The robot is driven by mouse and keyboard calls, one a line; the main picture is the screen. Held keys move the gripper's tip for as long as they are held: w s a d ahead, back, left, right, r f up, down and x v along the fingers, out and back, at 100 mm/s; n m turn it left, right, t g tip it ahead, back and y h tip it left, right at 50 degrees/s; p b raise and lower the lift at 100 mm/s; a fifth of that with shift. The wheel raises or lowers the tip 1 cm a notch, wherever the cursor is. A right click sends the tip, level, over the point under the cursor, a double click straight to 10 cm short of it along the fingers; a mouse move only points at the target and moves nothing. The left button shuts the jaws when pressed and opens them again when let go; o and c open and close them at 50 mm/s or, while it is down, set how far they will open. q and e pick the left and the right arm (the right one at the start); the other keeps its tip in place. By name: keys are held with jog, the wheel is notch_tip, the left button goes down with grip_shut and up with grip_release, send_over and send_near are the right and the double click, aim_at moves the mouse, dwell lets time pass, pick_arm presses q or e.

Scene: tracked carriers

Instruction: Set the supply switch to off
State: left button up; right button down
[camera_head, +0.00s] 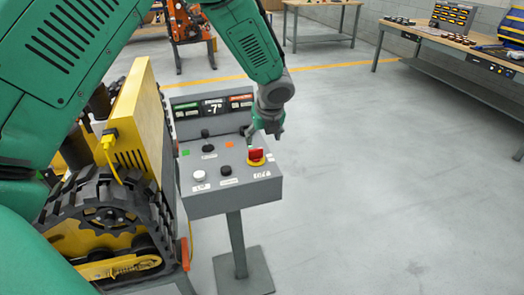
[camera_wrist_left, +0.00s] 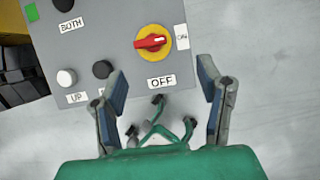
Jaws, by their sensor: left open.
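The supply switch (camera_head: 256,156) is a red handle on a yellow disc at the right side of the grey control panel (camera_head: 235,197). In the left wrist view the switch (camera_wrist_left: 152,41) has its handle lying roughly level. Its white mark is toward the ON label (camera_wrist_left: 182,37) at right. The OFF label (camera_wrist_left: 161,82) is below the disc. My left gripper (camera_head: 265,133) is just above the switch in the head view. In the wrist view its open fingers (camera_wrist_left: 163,84) are apart with nothing between them, and the switch is beyond the tips. My right gripper is not seen.
The panel stands on a post with a square foot (camera_head: 244,272). Black knobs and a white UP button (camera_wrist_left: 67,77) share its face. A yellow tracked carrier (camera_head: 105,215) is close at left. Workbenches (camera_head: 455,45) stand at the back; the floor at right is clear.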

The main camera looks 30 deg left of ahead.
aim_at(256, 149)
pick_arm(q)
jog(key=a+f, duration=0.1)
jog(key=f, duration=0.1)
jog(key=w+a+f, duration=0.1)
jog(key=a+f, duration=0.3)
jog(key=f, duration=0.1)
jog(key=shift+w+a, duration=0.25)
jog(key=shift+w+f, duration=0.1)
jog(key=shift+f, duration=0.25)
jog(key=shift+w+d+f, duration=0.1)
jog(key=shift+d+f, duration=0.05)
jog(key=shift+d, duration=0.1)
jog(key=shift+d+r, duration=0.25)
jog(key=shift+d, duration=0.9)
jog(key=shift+c, duration=0.4)
jog(key=shift+a, duration=0.25)
jog(key=c, duration=0.6)
jog(key=shift+a, duration=0.4)
jog(key=c, duration=0.5)
jog(key=shift+o, duration=0.2)
jog(key=shift+a+f, duration=0.15)
jog(key=shift+a, duration=0.35)
jog(key=shift+d, duration=0.45)
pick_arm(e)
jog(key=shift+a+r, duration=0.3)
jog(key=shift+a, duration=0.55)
